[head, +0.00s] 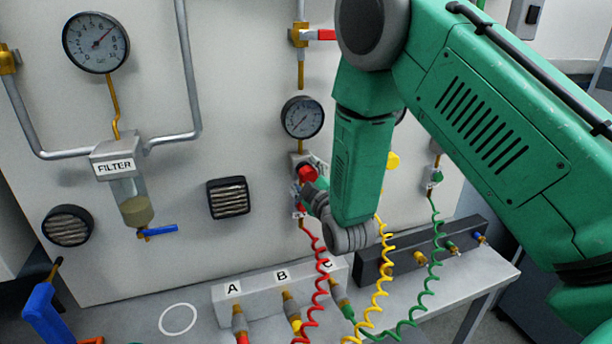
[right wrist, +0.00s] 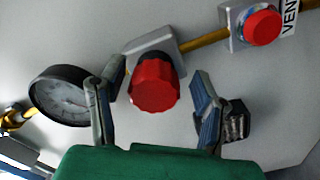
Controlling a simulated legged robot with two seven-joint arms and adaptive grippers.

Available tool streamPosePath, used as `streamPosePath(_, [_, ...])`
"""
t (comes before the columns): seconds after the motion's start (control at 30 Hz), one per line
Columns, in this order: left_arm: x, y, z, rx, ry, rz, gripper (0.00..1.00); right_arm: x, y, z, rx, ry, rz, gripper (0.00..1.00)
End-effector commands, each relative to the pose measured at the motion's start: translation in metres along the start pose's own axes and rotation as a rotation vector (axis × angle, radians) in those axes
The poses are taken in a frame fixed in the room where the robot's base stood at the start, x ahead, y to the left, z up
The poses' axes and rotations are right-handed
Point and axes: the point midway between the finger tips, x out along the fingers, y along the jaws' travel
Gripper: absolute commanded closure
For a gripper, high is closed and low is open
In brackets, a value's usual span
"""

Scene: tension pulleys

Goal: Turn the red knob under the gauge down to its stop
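The red knob (head: 307,173) sits on the panel below a round dark-rimmed gauge (head: 302,117). My right gripper (head: 305,190) is at the knob, partly covering it. In the right wrist view the knob (right wrist: 155,86) shows between the two fingers of the open right gripper (right wrist: 156,98), with a visible gap on each side. I cannot tell how deep the fingers reach around it. The gauge (right wrist: 70,95) is beside the left finger there. My left gripper is not in view.
A red button (right wrist: 262,27) by a VENT label is close to the knob. A red coiled hose (head: 314,250) hangs below it, beside yellow (head: 381,280) and green (head: 432,250) ones. A block (head: 255,290) marked A and B stands on the bench.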

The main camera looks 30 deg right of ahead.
Motion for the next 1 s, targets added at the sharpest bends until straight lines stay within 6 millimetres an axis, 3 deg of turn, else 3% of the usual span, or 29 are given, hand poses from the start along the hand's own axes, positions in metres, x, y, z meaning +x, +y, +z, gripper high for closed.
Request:
streamPosePath(0.27, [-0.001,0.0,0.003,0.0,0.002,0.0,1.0,-0.006,0.001,-0.001,0.0,0.002,0.003,0.43])
streamPosePath(0.7, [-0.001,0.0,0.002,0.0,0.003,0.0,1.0,-0.091,-0.001,0.001,-0.001,0.0,-0.002,0.43])
streamPosePath(1.0, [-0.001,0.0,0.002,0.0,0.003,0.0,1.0,-0.118,-0.001,0.001,0.0,0.0,0.001,0.43])
